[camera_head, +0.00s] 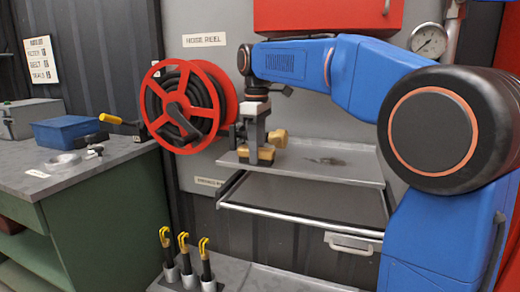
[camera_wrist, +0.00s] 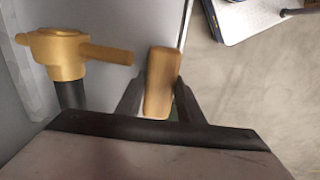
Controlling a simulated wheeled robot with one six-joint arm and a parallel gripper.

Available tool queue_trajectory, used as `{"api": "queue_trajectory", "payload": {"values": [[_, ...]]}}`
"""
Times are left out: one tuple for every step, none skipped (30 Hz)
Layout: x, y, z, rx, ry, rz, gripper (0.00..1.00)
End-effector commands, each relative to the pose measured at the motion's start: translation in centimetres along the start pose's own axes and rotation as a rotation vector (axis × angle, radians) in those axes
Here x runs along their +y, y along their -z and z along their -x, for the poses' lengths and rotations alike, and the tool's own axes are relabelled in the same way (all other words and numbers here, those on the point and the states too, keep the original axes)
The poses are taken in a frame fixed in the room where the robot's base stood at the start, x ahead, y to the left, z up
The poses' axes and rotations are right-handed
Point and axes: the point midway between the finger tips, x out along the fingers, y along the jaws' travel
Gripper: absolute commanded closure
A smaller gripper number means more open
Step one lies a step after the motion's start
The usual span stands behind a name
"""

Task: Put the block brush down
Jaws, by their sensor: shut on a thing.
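My gripper (camera_head: 258,150) is above the left part of the grey metal shelf (camera_head: 350,172), in front of the wall. It is shut on the block brush (camera_head: 266,154), a tan wooden block. In the wrist view the block brush (camera_wrist: 161,82) stands out between the two dark fingers of my gripper (camera_wrist: 158,100). Its bristles cannot be made out. In the head view it is low over the shelf; whether it touches the shelf I cannot tell.
A brass valve (camera_head: 277,138) is close beside my gripper, and shows left of the brush in the wrist view (camera_wrist: 60,52). A red hose reel (camera_head: 190,107) hangs to the left. A drawer (camera_head: 350,242) is below the shelf. The shelf's right part is mostly clear.

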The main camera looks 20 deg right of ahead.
Motion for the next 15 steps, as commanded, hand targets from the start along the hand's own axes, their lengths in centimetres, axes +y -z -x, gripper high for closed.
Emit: {"api": "queue_trajectory", "payload": {"values": [[0.9,0.0,-0.1,-0.001,0.001,-0.003,0.84],[1.4,0.0,-0.1,-0.001,0.001,-0.002,0.84],[1.9,0.0,-0.1,-0.001,0.000,-0.002,0.84],[2.3,0.0,0.0,0.000,0.000,-0.002,0.84],[2.6,0.0,0.0,0.000,0.000,-0.002,0.84],[2.8,0.0,0.0,0.000,0.000,-0.002,0.84],[2.8,0.0,-0.1,0.000,0.000,-0.001,0.84],[2.7,0.0,-0.2,-0.001,0.001,0.000,0.84],[2.7,0.0,-0.2,0.000,0.000,0.000,0.84],[2.7,0.0,-0.2,0.000,0.000,0.000,0.84],[2.7,0.0,-0.2,0.000,0.000,0.000,0.84],[2.7,0.0,-0.2,0.000,0.000,0.000,0.84],[2.7,0.0,-0.2,0.000,0.000,0.000,0.84],[2.7,0.0,-0.2,0.000,0.000,0.000,0.84],[2.7,0.0,-0.3,-0.001,0.000,0.000,0.84]]}}
